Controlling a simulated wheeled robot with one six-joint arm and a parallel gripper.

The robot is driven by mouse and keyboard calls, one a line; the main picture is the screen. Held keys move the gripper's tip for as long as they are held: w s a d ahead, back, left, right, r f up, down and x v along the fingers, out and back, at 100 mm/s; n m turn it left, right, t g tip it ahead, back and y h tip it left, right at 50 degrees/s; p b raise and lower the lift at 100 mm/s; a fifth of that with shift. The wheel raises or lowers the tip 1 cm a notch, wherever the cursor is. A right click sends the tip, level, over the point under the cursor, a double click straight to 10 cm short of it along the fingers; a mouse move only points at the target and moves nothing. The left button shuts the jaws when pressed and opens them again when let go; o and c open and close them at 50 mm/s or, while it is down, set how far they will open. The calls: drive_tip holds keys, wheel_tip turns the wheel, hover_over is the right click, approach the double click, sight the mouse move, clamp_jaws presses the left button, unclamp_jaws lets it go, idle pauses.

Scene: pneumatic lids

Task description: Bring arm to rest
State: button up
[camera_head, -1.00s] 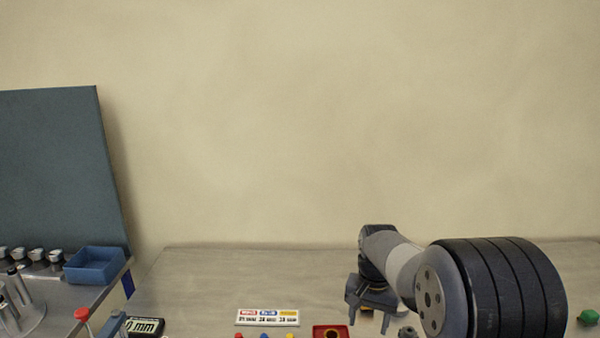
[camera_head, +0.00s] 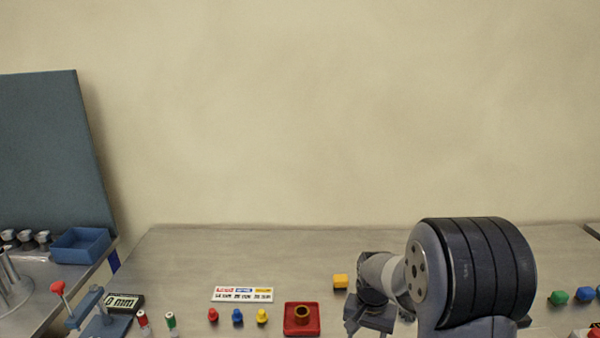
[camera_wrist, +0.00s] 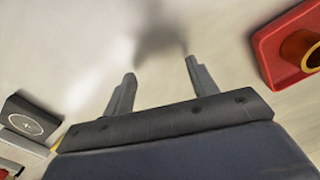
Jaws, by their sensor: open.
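My gripper shows in the wrist view (camera_wrist: 160,84) with its two fingers apart and nothing between them. Bare table lies beyond the fingertips, with a blurred shadow on it. In the head view my arm reaches down to the table right of centre, and my gripper (camera_head: 366,327) is low at the picture's bottom edge, to the right of a red square tray (camera_head: 289,328). The fingertips are partly hidden there. The red tray holds a brown ring-like cup (camera_head: 303,315) and also shows in the wrist view (camera_wrist: 268,45) at the upper right, apart from the fingers.
Small red, blue and yellow knobs (camera_head: 238,315) stand before a label plate (camera_head: 242,294). A gauge reading 0 mm (camera_head: 123,302) and a blue bin (camera_head: 80,246) are left. Green and blue pieces (camera_head: 558,297) lie right.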

drive_tip(key=shift+s+f, duration=0.1)
drive_tip(key=shift+f, duration=0.85)
drive_tip(key=shift+r+b, duration=0.45)
drive_tip(key=shift+r, duration=2)
